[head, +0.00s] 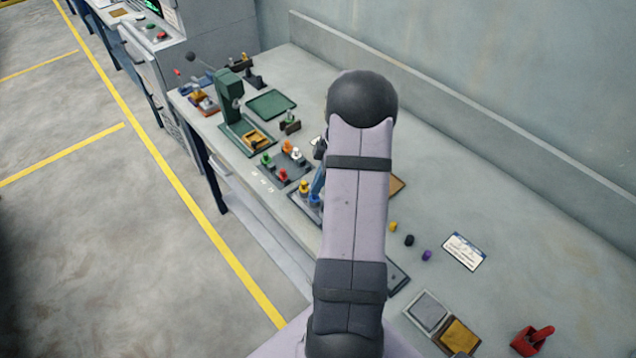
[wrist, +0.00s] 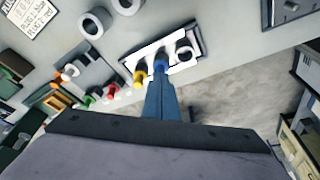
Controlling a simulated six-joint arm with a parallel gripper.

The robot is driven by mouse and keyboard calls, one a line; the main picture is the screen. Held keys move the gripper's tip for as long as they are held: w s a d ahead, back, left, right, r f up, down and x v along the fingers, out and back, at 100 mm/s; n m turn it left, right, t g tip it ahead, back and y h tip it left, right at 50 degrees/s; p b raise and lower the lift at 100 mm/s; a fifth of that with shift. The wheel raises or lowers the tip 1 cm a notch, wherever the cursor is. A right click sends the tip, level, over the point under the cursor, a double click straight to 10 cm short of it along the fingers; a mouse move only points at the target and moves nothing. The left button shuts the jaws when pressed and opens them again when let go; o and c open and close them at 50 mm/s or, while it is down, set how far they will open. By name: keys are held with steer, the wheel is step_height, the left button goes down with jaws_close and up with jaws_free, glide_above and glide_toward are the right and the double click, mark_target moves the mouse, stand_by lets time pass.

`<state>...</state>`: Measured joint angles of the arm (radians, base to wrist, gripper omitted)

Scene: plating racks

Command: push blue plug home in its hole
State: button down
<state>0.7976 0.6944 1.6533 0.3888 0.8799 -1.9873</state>
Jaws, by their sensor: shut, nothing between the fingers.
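The blue plug (head: 315,199) stands in a dark rack (head: 300,208) beside a yellow plug (head: 304,186), partly hidden behind my arm in the head view.
A second rack (head: 270,165) with green, red, white and orange plugs stands farther back. A green press (head: 229,95) and a green tray (head: 271,104) are beyond it. Loose yellow, black and purple pieces (head: 409,240) lie right of my arm.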

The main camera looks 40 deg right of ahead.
steer(key=shift+s+f+b, duration=0.1)
steer(key=shift+f+b, duration=0.2)
steer(key=shift+f, duration=0.05)
steer(key=shift+r, duration=0.1)
steer(key=shift+r+p, duration=0.95)
steer(key=shift+r, duration=0.55)
steer(key=shift+d+r+b, duration=0.2)
steer(key=shift+r+b, duration=0.2)
steer(key=shift+r, duration=0.05)
steer(key=b+v, duration=0.2)
steer(key=v, duration=0.4)
steer(key=shift+r, duration=0.2)
